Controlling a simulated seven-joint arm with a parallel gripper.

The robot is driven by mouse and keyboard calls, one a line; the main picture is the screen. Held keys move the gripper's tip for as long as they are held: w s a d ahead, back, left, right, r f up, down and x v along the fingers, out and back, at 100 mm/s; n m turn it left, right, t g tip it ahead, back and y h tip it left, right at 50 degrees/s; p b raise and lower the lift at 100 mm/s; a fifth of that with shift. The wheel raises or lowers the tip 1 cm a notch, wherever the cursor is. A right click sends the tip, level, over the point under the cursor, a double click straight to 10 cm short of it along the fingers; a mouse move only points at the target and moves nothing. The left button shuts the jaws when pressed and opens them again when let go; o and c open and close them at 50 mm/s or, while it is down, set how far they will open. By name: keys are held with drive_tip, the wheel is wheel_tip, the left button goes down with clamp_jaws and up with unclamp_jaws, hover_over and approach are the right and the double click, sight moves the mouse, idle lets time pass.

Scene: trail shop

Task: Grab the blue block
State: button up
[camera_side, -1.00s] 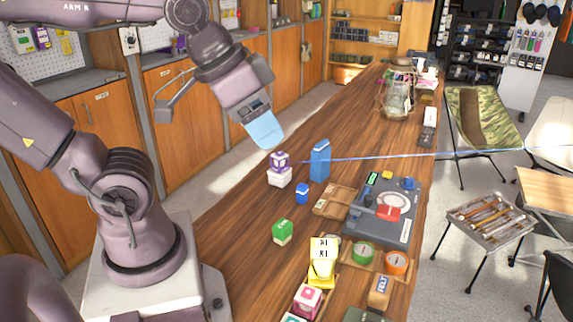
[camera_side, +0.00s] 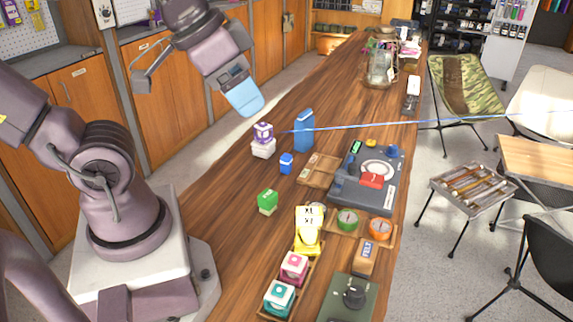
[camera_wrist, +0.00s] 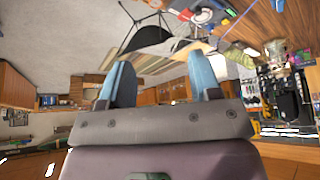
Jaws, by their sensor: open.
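Two blue pieces stand on the wooden bench in the side view: a tall blue block (camera_side: 304,130) and a small blue block (camera_side: 286,164) just in front of it. I cannot tell which one the task names. My gripper (camera_side: 248,106) is raised above the bench's left edge, to the left of and higher than both, touching neither. In the wrist view my gripper (camera_wrist: 160,78) shows two blue fingers spread apart with nothing between them. No blue block can be made out there.
A purple-and-white cube (camera_side: 263,132) sits on a white block (camera_side: 263,149) left of the tall blue block. A green block (camera_side: 267,201), a wooden tray (camera_side: 318,170) and a grey device (camera_side: 362,195) are nearby. A thin blue line crosses the side view.

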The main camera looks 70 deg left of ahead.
drive_tip(key=w+f+m, duration=0.4)
drive_tip(key=w+f, duration=0.1)
drive_tip(key=w, duration=0.1)
drive_tip(key=m+t+y, duration=0.1)
drive_tip(key=m+y, duration=0.6)
drive_tip(key=m, duration=1.3)
approach(284, 160)
drive_tip(key=d+f, duration=0.1)
drive_tip(key=d, duration=0.1)
drive_tip(key=w+d+f, duration=0.1)
drive_tip(key=d, duration=0.1)
drive_tip(key=w+d+f, duration=0.1)
drive_tip(key=d, duration=0.2)
drive_tip(key=shift+w, duration=0.15)
drive_tip(key=s+a+m+t, duration=0.1)
drive_tip(key=s+a+m+t+y, duration=0.1)
drive_tip(key=a, duration=0.1)
drive_tip(key=s+a+m+t, duration=0.1)
drive_tip(key=a, duration=0.1)
drive_tip(key=shift+s+a+f, duration=0.1)
drive_tip(key=shift+s+a, duration=0.15)
drive_tip(key=shift+s, duration=0.15)
drive_tip(key=shift+s+a+r+m+t, duration=0.25)
drive_tip(key=shift+s+a+m+t, duration=0.15)
drive_tip(key=shift+m, duration=0.1)
drive_tip(key=x, duration=1.2)
drive_tip(key=shift+w+a, duration=0.2)
drive_tip(key=shift+a, duration=0.3)
